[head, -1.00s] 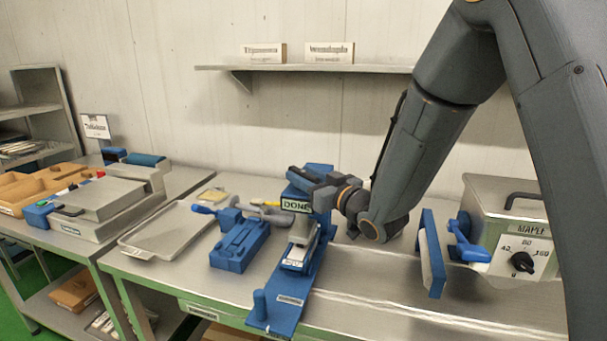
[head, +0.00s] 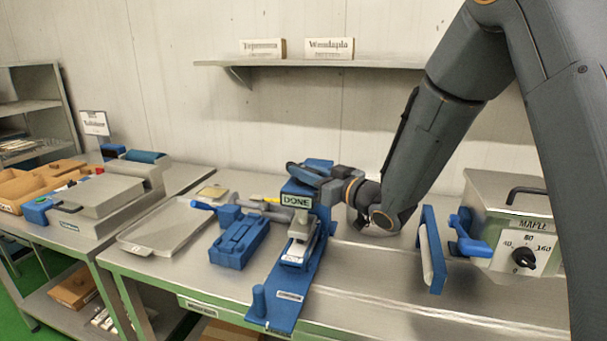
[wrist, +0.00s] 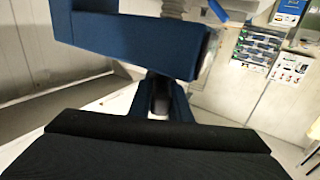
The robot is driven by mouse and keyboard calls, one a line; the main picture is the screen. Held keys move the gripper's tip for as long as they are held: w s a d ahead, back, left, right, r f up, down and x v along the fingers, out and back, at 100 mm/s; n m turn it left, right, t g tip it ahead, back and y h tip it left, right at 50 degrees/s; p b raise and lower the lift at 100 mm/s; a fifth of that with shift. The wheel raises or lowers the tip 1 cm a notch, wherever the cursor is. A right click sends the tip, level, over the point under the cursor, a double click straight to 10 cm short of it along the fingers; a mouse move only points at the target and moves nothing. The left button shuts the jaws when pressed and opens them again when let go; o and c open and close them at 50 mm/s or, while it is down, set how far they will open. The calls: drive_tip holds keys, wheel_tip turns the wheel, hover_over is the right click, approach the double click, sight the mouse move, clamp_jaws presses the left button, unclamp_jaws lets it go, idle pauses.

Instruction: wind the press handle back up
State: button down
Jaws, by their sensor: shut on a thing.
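The blue press (head: 287,298) stands on the bench, with a "DONE" sign (head: 296,201) on its front and a pale block low in its frame. My gripper (head: 322,182) is at the top right of the press, reaching in from the right. It is shut on the press handle, which is mostly hidden by the jaws. In the wrist view my gripper (wrist: 161,100) shows its two fingers on either side of a dark piece, which looks like part of the handle (wrist: 160,88). The blue press head (wrist: 130,35) fills the space just beyond the fingers.
A blue mould-like block (head: 238,242) and a metal tray (head: 160,228) lie left of the press. A steel kettle box (head: 505,220) with a dial and a blue upright panel (head: 432,250) stand at right. A wall shelf (head: 310,64) is above. Bare bench lies right of the press.

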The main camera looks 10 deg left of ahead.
drive_tip(key=n+g+y+b, duration=0.1)
drive_tip(key=n+g, duration=0.1)
drive_tip(key=g, duration=0.1)
drive_tip(key=n+g+y+b, duration=0.1)
drive_tip(key=n+g+y, duration=0.1)
drive_tip(key=g, duration=0.1)
drive_tip(key=shift+w+d+f, duration=0.1)
drive_tip(key=shift+w+f, duration=0.05)
drive_tip(key=shift+w, duration=0.05)
drive_tip(key=n+g+b, duration=0.1)
drive_tip(key=n+g, duration=0.1)
drive_tip(key=g, duration=0.1)
drive_tip(key=n+g+b, duration=0.1)
drive_tip(key=n+g, duration=0.1)
drive_tip(key=g, duration=0.1)
drive_tip(key=shift+y, duration=0.3)
drive_tip(key=n+g+b, duration=0.2)
drive_tip(key=g, duration=0.1)
drive_tip(key=n+g+h+b, duration=0.1)
drive_tip(key=n+g+b, duration=0.1)
drive_tip(key=g, duration=0.1)
drive_tip(key=shift+h, duration=0.3)
drive_tip(key=shift+n+g+h+b, duration=0.7)
drive_tip(key=shift+n+g+b, duration=0.45)
drive_tip(key=shift+g, duration=0.25)
drive_tip(key=shift+r, duration=0.2)
drive_tip(key=c, duration=1.6)
unclamp_jaws()
drive_tip(key=shift+c, duration=0.2)
drive_tip(key=shift+r, duration=0.1)
